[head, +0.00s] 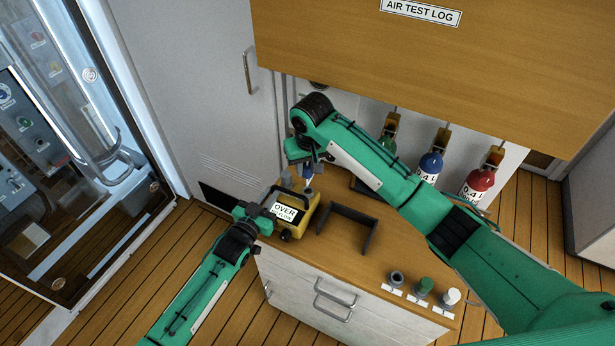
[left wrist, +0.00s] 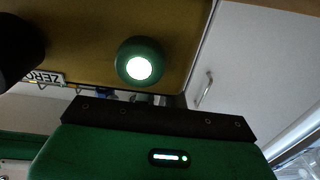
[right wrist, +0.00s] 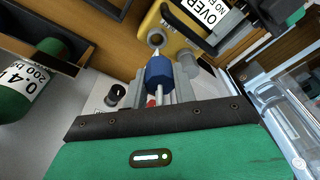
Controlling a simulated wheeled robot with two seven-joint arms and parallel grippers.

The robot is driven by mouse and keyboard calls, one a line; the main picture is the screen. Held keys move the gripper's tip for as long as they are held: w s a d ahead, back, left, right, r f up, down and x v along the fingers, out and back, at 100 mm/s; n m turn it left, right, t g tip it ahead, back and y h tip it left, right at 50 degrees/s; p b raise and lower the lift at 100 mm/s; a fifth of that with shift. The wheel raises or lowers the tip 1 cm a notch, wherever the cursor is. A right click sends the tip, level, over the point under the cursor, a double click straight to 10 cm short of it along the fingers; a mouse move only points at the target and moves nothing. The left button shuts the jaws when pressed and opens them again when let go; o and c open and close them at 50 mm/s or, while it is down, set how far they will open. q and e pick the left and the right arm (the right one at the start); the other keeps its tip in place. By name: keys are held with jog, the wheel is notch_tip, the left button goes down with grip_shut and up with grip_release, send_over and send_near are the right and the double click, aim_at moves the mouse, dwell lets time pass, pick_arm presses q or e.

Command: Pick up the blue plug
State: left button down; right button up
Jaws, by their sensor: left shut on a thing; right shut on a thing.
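The blue plug (right wrist: 158,72), a blue collar with a metal tip, sits between the fingers of my right gripper (right wrist: 165,85), which is shut on it. Its tip points toward the yellow box (right wrist: 168,40); I cannot tell whether they touch. In the head view my right gripper (head: 307,168) is above the far end of the cabinet top, just behind the yellow box (head: 313,203). My left gripper (head: 266,212) is shut at the box's left side, apparently on its dark handle; the exact contact is unclear. The left wrist view does not show the box clearly.
A dark bracket frame (head: 347,222) stands on the wooden cabinet top (head: 375,262). Grey (head: 397,278), green (head: 424,286) and white (head: 451,297) round pieces line its front right. Blue (head: 430,166) and red (head: 479,182) bottles hang behind, under a wooden panel (head: 440,50).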

jog(key=s+a, duration=0.5)
jog(key=s, duration=0.3)
jog(key=s+a, duration=0.5)
jog(key=s, duration=0.3)
jog(key=shift+s+r, duration=0.25)
jog(key=shift+r, duration=0.95)
jog(key=shift+s+r, duration=0.2)
jog(key=shift+r, duration=1)
pick_arm(q)
jog(key=c, duration=1.4)
grip_release()
jog(key=shift+s, duration=0.1)
jog(key=v, duration=1.2)
